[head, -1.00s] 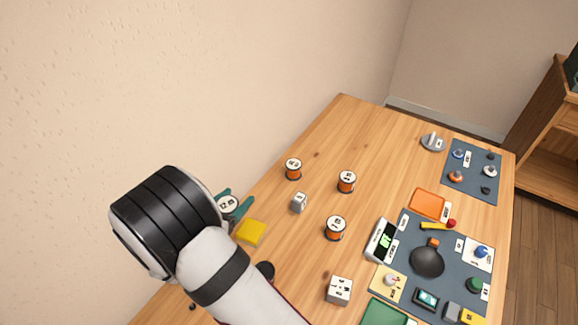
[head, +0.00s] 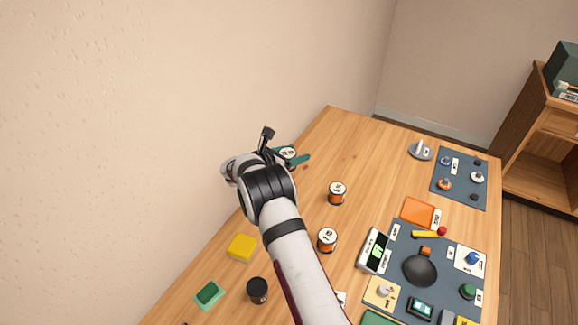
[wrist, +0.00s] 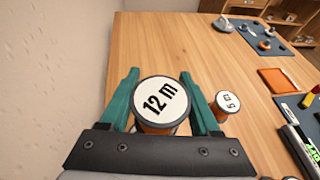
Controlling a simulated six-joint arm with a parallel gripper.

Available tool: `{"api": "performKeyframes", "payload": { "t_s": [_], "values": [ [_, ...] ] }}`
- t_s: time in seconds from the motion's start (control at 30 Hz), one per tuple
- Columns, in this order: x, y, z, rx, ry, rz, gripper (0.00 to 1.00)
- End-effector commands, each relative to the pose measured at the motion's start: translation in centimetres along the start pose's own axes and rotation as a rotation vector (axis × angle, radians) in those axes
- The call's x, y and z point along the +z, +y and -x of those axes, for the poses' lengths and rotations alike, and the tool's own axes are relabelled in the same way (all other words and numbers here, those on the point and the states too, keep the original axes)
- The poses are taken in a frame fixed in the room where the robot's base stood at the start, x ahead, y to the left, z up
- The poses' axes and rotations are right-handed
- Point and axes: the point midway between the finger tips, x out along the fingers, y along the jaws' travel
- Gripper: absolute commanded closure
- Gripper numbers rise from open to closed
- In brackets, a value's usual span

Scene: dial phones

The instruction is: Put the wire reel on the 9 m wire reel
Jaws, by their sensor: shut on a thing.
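My gripper (wrist: 160,98) is shut on a wire reel (wrist: 160,100) with a white top marked "12 m", a dark rim and an orange side. Its teal fingers stand on either side of it. The held reel (head: 288,153) also shows in the head view, toward the table's far left edge. A second orange reel (head: 337,193) stands upright to its right; it shows in the wrist view (wrist: 228,102) too, apart from my right finger. A third reel (head: 327,240) stands nearer. I cannot read these two labels surely. What lies under the held reel is hidden.
A yellow block (head: 242,248), a green block (head: 209,293) and a black round thing (head: 257,289) lie left of my arm. A digital display (head: 375,250), an orange tray (head: 419,212) and dark mats (head: 460,190) fill the right side. The wall borders the left.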

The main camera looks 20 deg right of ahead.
Motion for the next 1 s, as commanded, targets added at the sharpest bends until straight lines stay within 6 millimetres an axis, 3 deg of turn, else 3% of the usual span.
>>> {"api": "performKeyframes", "payload": {
  "t_s": [0.1, 0.3, 0.63, 0.67, 0.83, 1.0],
  "values": [
    [-1.1, 1.2, -0.1, -0.001, 0.000, -0.001, 0.97],
    [-4.4, 1.4, -1.3, -0.001, 0.000, -0.001, 0.97],
    [-4.8, 1.4, -1.5, 0.000, 0.000, -0.002, 0.97],
    [-4.9, 1.4, -1.6, 0.000, 0.000, -0.001, 0.35],
    [-4.8, 1.4, -1.5, 0.000, 0.000, -0.002, 0.07],
    [-4.8, 1.4, -1.5, 0.000, 0.000, -0.002, 0.07]
  ]
}}
